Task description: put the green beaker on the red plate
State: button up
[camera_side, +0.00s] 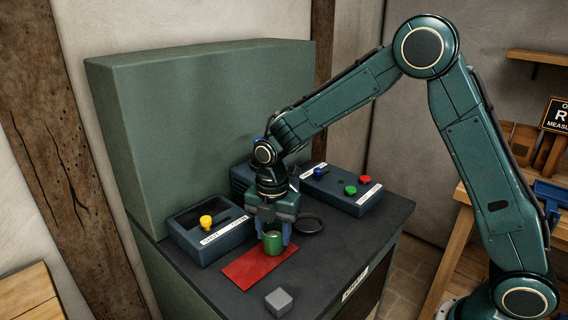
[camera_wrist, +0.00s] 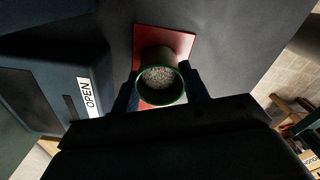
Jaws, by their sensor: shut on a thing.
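The green beaker (camera_side: 273,243) is upright between the fingers of my gripper (camera_side: 272,232), which is shut on it. In the wrist view the beaker (camera_wrist: 161,84) shows its round rim and pale grainy contents, with a finger of my gripper (camera_wrist: 161,88) on each side. The red plate (camera_side: 254,267) is a flat rectangle on the dark bench top. The beaker is over or at the plate's far right part in the side view. The plate also shows behind the beaker in the wrist view (camera_wrist: 181,42). I cannot tell whether the beaker's base touches the plate.
A box with a yellow knob (camera_side: 206,221) stands left of the plate. A box with blue, green and red buttons (camera_side: 342,190) stands at the back right. A dark ring-shaped dish (camera_side: 308,223) lies right of my gripper. A grey block (camera_side: 279,301) sits near the front edge.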

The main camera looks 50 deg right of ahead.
jog(key=shift+f, duration=0.1)
jog(key=o, duration=1)
jog(key=shift+o, duration=0.2)
notch_tip(320, 180, up, 12)
jog(key=shift+r, duration=0.2)
jog(key=shift+s, duration=0.1)
